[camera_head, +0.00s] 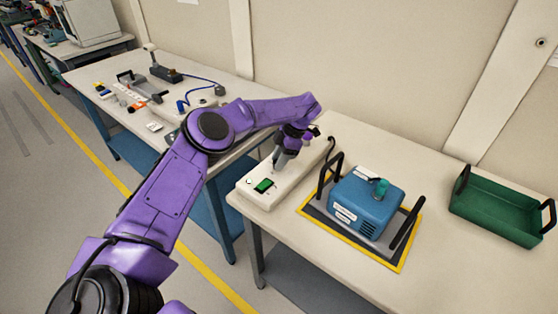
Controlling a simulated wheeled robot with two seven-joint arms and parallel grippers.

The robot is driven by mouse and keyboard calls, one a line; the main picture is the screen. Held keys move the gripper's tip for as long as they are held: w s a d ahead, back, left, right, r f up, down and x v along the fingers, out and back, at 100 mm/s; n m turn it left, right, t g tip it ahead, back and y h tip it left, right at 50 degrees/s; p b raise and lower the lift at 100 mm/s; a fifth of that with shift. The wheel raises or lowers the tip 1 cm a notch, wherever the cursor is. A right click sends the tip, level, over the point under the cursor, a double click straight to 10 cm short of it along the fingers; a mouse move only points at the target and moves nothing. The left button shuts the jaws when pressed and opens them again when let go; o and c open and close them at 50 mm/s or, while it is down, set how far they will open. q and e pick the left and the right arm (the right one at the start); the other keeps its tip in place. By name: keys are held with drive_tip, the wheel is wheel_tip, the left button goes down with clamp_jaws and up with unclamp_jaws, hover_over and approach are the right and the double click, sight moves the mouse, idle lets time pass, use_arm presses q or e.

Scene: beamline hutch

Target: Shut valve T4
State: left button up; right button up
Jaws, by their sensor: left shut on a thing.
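A long white unit (254,197) lies at the left end of the near table, with a small green display (265,185) on its front end. My left gripper (279,163) points down at the top of this unit, behind the display. It is shut on a small part there. The fingers and wrist hide that part, so I cannot tell its shape or how far it is turned. No label T4 can be read. My right gripper is not in view.
A blue pump-like box (366,199) with a green knob (381,187) sits on a black and yellow-edged tray (392,262) with black handles. A green crate (492,209) stands at the right. Another table (107,74) with tools is at the back left.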

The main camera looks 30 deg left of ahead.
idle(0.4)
use_arm(q)
drive_tip(key=o, duration=1)
drive_tip(key=shift+o, duration=0.2)
drive_tip(key=v, duration=1)
drive_tip(key=shift+r, duration=0.25)
drive_tip(key=shift+w+d, duration=0.15)
drive_tip(key=shift+w, duration=0.05)
